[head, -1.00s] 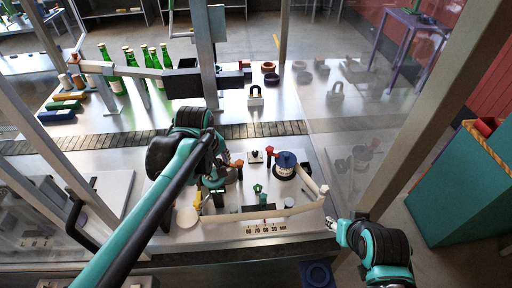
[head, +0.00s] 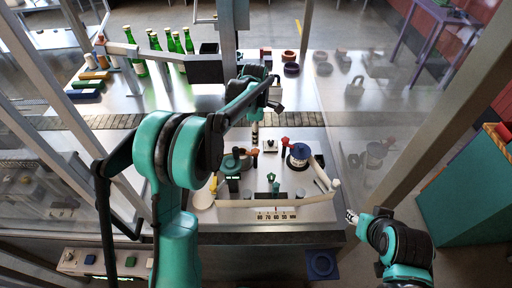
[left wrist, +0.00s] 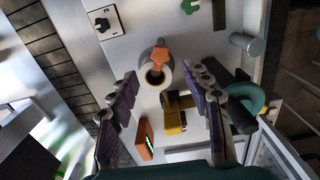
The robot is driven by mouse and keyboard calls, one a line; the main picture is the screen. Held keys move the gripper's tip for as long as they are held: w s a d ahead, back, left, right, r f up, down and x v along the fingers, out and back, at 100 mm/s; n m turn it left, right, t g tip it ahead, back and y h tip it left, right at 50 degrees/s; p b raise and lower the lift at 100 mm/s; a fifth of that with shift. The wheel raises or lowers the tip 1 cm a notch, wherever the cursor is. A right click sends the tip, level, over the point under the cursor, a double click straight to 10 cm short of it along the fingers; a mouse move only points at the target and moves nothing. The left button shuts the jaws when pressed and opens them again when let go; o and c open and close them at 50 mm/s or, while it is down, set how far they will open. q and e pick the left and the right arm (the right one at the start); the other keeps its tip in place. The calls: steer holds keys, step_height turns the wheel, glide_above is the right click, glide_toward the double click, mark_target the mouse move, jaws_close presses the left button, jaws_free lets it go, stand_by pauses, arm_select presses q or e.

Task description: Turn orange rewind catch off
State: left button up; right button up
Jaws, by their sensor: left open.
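The orange catch (head: 252,153) sits on the bench among the machine parts in the head view. In the left wrist view an orange lobed knob (left wrist: 160,56) stands on a pale round post. My left gripper (left wrist: 165,98) is open, its two dark ridged fingers spread apart on either side of the picture's middle, with the knob beyond them and nothing held. In the head view its fingers are mostly hidden by the arm. My right gripper (head: 351,217) is low at the right, beside the bench's front corner; its finger opening is too small to tell.
A blue-topped reel with a red knob (head: 299,153) stands right of the orange catch. A yellow part (left wrist: 176,115) lies between the fingers' lines in the wrist view. Green bottles (head: 180,50) stand at the back.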

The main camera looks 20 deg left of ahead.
mark_target(255, 150)
arm_select(q)
steer(key=shift+f, duration=4)
jaws_close()
